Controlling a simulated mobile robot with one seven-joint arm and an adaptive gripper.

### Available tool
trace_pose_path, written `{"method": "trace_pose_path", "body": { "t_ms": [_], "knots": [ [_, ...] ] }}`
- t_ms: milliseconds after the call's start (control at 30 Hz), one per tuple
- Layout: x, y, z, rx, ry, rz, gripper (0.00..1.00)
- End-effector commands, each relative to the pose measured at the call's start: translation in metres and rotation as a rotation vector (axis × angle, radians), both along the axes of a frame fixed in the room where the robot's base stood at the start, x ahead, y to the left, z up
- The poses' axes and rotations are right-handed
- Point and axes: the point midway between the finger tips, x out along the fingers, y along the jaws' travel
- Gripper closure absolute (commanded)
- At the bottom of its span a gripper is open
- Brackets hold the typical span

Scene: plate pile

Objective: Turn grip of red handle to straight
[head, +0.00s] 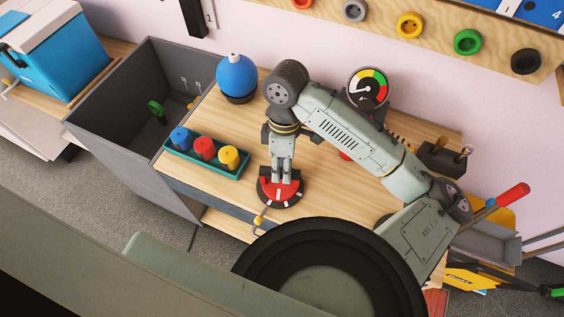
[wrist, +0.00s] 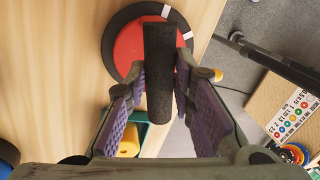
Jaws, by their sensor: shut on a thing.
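The red handle is a red disc (head: 268,191) on a dark round base (head: 294,203) with white marks, near the table's front edge. In the wrist view the red disc (wrist: 128,48) carries a thick black grip bar (wrist: 159,65), which runs almost straight up and down the picture. My gripper (head: 281,180) points down onto the disc. In the wrist view my gripper (wrist: 161,85) has its purple-padded fingers on either side of the bar, shut on it. The fingers hide most of the grip in the head view.
A teal tray (head: 206,166) with blue, red and yellow pegs stands left of the handle. A blue round flask (head: 237,75) and a coloured dial gauge (head: 368,90) stand behind. A grey bin (head: 120,95) adjoins the table's left. Bare wood lies between tray and handle.

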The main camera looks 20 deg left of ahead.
Motion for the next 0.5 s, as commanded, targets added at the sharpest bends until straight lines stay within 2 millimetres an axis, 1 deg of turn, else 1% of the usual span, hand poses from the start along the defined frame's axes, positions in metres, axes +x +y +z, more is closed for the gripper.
{"method": "trace_pose_path", "body": {
  "t_ms": [200, 500],
  "knots": [
    [-0.0009, -0.0013, 0.0017, 0.0, 0.0, -0.177, 1.0],
    [-0.0018, -0.0019, 0.0009, -0.001, 0.0, -0.33, 1.0]
  ]
}}
